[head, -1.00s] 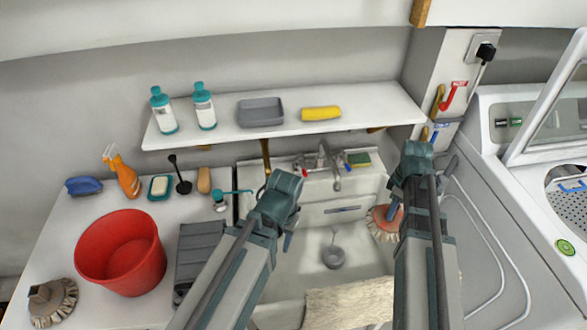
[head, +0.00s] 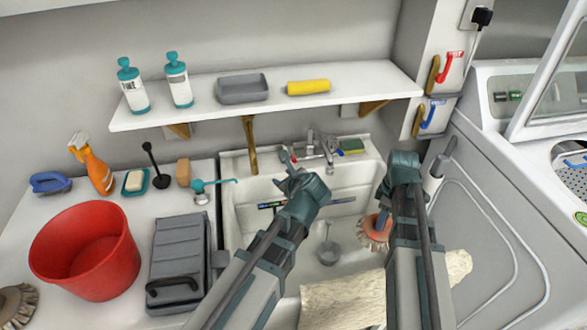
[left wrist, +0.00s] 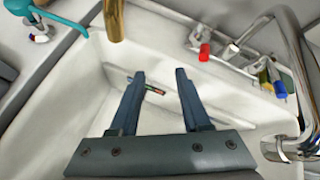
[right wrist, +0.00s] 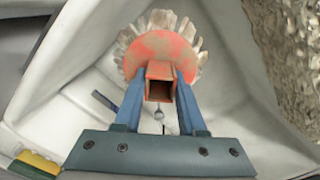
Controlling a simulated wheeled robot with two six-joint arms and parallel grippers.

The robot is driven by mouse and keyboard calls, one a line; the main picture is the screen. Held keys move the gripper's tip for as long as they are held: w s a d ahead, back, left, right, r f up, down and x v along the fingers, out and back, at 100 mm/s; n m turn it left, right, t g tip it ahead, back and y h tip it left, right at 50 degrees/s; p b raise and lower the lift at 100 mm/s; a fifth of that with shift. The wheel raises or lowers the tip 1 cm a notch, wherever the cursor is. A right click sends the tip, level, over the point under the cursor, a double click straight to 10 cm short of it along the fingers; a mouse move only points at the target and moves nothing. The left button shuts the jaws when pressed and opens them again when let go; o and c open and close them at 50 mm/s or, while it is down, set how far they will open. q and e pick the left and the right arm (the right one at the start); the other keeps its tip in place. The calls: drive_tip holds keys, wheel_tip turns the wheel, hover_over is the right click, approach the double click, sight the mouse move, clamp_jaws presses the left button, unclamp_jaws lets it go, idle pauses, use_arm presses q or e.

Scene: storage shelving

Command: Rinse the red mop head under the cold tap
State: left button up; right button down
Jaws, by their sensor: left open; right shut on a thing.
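The red mop head (head: 373,232), a red-orange disc with pale bristles, is over the right side of the white sink (head: 238,225). My right gripper (right wrist: 159,85) is shut on its square red socket, seen close up in the right wrist view. The chrome tap (head: 318,143) is at the back of the sink; its spout shows large in the left wrist view (left wrist: 300,60). The cold tap's blue handle (left wrist: 279,89) is right of the red handle (left wrist: 204,52). My left gripper (left wrist: 158,75) is open and empty over the sink, just in front of the tap, apart from both handles.
A beige cloth (head: 330,302) lies over the sink's front edge. A red bucket (head: 85,255) and grey case (head: 178,262) stand on the left counter. A shelf (head: 270,112) overhangs behind. A sponge (head: 352,146) lies beside the tap. A white machine (head: 490,230) borders the right.

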sight(295, 161)
wheel_tip(295, 161, down, 3)
drive_tip(key=shift+b, duration=1.05)
use_arm(q)
drive_tip(key=shift+w+d+r+m+t+h, duration=0.2)
drive_tip(key=shift+w+d+m+t, duration=0.45)
drive_tip(key=shift+m, duration=0.7)
drive_tip(key=shift+w+d+r+m+t+h, duration=0.15)
drive_tip(key=shift+w+d+m+t, duration=0.3)
drive_tip(key=shift+d+m, duration=0.7)
drive_tip(key=shift+w+d+r+m+t+h, duration=0.1)
drive_tip(key=shift+w+d+m+t+h, duration=0.35)
drive_tip(key=shift+m, duration=1.15)
use_arm(e)
drive_tip(key=shift+f, duration=0.25)
use_arm(q)
drive_tip(key=b+x, duration=0.3)
drive_tip(key=x, duration=0.4)
drive_tip(key=shift+w+f, duration=0.15)
use_arm(e)
wheel_tip(295, 161, down, 3)
drive_tip(key=shift+r, duration=0.1)
use_arm(q)
drive_tip(key=shift+w+a, duration=0.15)
drive_tip(key=shift+w, duration=0.15)
clamp_jaws()
